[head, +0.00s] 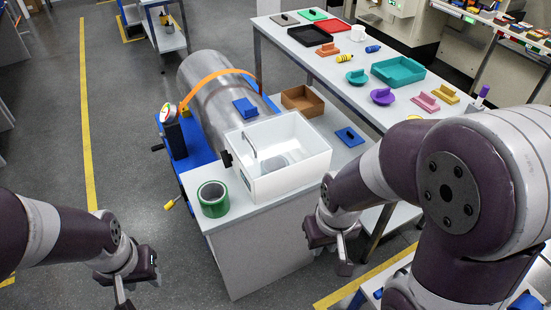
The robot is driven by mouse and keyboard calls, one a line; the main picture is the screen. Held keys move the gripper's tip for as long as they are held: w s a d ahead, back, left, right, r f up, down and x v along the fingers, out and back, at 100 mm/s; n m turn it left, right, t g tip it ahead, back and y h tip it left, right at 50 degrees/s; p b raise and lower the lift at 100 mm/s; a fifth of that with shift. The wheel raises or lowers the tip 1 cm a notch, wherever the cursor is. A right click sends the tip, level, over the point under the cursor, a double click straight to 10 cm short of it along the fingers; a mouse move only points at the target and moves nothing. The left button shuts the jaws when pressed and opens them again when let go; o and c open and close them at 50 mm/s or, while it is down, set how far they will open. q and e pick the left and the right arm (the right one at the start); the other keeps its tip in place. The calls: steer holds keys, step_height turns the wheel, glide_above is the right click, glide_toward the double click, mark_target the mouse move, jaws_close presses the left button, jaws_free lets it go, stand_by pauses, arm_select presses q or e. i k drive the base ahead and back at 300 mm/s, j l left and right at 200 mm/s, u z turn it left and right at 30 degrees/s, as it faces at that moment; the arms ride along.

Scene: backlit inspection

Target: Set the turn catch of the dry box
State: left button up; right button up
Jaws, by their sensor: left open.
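The dry box (307,176) is a white, open-topped box on the grey bench, with a grey round shape visible inside it. A small black knob (226,160) on its left side looks like the turn catch; its exact setting is too small to tell. My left gripper (121,291) hangs over the floor at lower left, well apart from the box, open with nothing seen in it. My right gripper (343,256) points down in front of the bench's right side, below and right of the box. Its finger gap is not clear and it touches nothing visible.
A metal cylinder (212,95) with an orange strap lies behind the box. A brown tray (303,101) and blue block (349,137) are nearby. A long table (330,70) holds trays and coloured pieces.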

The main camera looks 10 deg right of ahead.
mark_target(226, 158)
steer(key=i+j+z, duration=0.15)
steer(key=i, duration=0.35)
steer(key=i+j+z, duration=0.1)
steer(key=i+j, duration=0.25)
steer(key=i, duration=0.2)
